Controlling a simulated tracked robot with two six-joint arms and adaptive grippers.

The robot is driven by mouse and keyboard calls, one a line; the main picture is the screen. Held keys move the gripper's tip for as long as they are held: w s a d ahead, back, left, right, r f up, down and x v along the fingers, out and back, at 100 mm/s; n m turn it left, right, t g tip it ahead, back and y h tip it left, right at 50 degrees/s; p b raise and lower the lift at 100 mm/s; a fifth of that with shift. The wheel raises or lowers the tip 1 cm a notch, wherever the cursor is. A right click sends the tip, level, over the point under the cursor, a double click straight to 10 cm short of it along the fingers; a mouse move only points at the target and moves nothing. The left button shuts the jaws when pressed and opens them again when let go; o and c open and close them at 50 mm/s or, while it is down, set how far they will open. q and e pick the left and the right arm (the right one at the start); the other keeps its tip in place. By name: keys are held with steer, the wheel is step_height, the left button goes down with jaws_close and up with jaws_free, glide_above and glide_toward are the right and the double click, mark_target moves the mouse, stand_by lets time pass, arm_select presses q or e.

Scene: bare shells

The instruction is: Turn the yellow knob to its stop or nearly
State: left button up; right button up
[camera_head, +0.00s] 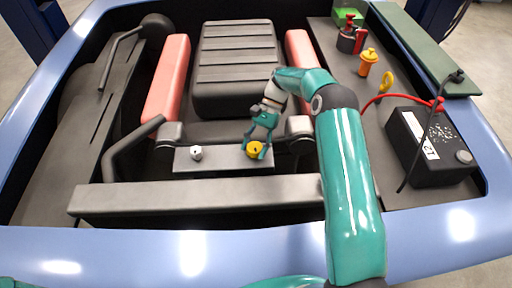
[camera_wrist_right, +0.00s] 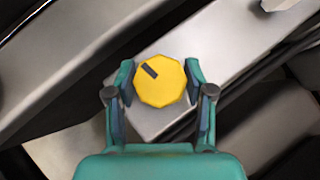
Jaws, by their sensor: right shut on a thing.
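The yellow knob (camera_head: 255,149) sits at the right part of a grey panel (camera_head: 222,160) in the middle of the engine bay. My right gripper (camera_head: 257,146) reaches down to it from above and is shut on it. In the right wrist view the yellow knob (camera_wrist_right: 159,81) is many-sided with a dark mark near its upper left edge. The fingers of my right gripper (camera_wrist_right: 158,82) stand on its left and right sides. A second, whitish knob (camera_head: 196,153) is on the panel's left part. My left gripper is not in view.
A grey bar (camera_head: 190,197) runs in front of the panel. A black battery (camera_head: 432,146) with a red cable stands at the right. A yellow-orange bottle-like part (camera_head: 368,62) and a red-topped part (camera_head: 350,38) are behind it. A ribbed dark cover (camera_head: 237,65) lies behind the panel.

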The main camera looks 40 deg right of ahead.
steer(key=n+g, duration=0.1)
steer(key=n, duration=0.1)
steer(key=n+g+h, duration=0.1)
steer(key=shift+a+f+n+h, duration=0.2)
steer(key=shift+n+h, duration=0.1)
steer(key=shift+n, duration=0.1)
steer(key=shift+s+n+g+h, duration=0.1)
steer(key=shift+n+g+h, duration=0.7)
steer(key=shift+n+g, duration=0.45)
steer(key=shift+n, duration=0.25)
steer(key=shift+d, duration=0.1)
steer(key=o, duration=1.2)
steer(key=shift+s+r+t, duration=0.1)
steer(key=shift+r+t, duration=0.05)
steer(key=shift+t, duration=0.1)
steer(key=shift+c, duration=0.2)
